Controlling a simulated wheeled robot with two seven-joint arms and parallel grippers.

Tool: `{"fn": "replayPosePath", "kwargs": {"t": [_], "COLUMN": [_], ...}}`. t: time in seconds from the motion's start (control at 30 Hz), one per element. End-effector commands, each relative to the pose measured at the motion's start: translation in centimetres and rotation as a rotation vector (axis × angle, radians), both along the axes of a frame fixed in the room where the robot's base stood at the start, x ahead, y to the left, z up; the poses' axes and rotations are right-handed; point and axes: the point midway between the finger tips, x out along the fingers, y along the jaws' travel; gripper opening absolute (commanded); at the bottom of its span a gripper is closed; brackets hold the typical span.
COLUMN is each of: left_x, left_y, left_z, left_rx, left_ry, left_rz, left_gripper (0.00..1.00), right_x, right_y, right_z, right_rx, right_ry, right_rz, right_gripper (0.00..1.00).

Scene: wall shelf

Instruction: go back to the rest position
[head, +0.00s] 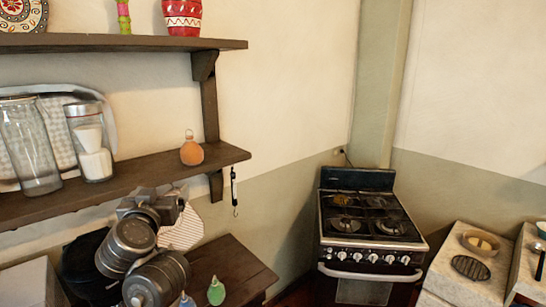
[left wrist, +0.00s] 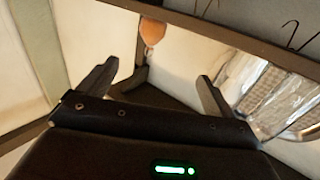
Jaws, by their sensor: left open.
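My left gripper (head: 172,200) is in front of and a little below the lower wall shelf (head: 130,178), with its arm coming up from the bottom left. In the left wrist view its two fingers (left wrist: 157,74) stand wide apart with nothing between them. An orange flask (head: 192,151) stands upright near the right end of the lower shelf. It also shows in the left wrist view (left wrist: 152,32), beyond the fingers and apart from them. My right gripper is not in view.
A glass jug (head: 30,150) and a glass jar (head: 92,150) stand on the lower shelf. A dark wooden table (head: 240,268) below carries a green bottle (head: 216,291). A stove (head: 370,225) and a stone counter (head: 450,262) are at the right. The floor is mostly hidden.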

Motion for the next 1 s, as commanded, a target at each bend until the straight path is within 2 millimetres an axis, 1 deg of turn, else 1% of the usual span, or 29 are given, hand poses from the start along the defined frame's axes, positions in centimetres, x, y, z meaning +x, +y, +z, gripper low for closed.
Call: {"fn": "replayPosePath", "kwargs": {"t": [0.03,0.1,0.17,0.27,0.37,0.47,0.57,0.67,0.7,0.77,0.8,0.87,0.9,0.97,1.0], "left_x": [-0.1,-0.3,-0.5,-1.0,-1.9,-3.2,-5.2,-8.4,-10.2,-13.3,-15.5,-18.8,-20.8,-23.5,-25.3], "left_y": [-0.1,-0.3,-0.4,-0.6,-0.8,-1.0,-1.2,-1.4,-1.5,-1.8,-1.9,-2.0,-2.0,-2.0,-2.0], "left_z": [-1.0,-2.2,-3.4,-5.8,-8.8,-12.3,-16.5,-21.8,-24.2,-27.7,-29.9,-32.7,-34.2,-36.0,-37.0], "left_rx": [0.001,0.002,0.004,0.004,0.006,0.007,0.008,0.007,0.011,0.013,0.015,0.016,0.017,0.019,0.021], "left_ry": [0.016,0.039,0.06,0.102,0.158,0.23,0.319,0.442,0.503,0.6,0.666,0.758,0.812,0.885,0.928], "left_rz": [-0.007,-0.018,-0.028,-0.046,-0.068,-0.091,-0.118,-0.148,-0.159,-0.185,-0.198,-0.21,-0.215,-0.22,-0.223], "left_gripper": [0.91,0.91,0.91,0.91,0.91,0.91,0.91,0.91,0.91,0.91,0.91,0.91,0.91,0.91,0.91], "right_x": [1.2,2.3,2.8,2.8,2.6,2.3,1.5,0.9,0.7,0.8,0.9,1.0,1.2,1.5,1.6], "right_y": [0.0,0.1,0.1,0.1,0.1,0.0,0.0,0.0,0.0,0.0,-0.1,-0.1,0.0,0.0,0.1], "right_z": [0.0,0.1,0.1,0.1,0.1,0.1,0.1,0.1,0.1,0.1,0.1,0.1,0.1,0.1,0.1], "right_rx": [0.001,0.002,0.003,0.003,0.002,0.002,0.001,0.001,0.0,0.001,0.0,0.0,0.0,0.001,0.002], "right_ry": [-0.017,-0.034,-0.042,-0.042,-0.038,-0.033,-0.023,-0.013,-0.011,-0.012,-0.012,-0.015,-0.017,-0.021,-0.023], "right_rz": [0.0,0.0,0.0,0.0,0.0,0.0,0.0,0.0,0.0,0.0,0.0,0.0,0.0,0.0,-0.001], "right_gripper": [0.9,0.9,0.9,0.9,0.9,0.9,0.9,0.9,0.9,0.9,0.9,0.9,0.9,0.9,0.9]}}
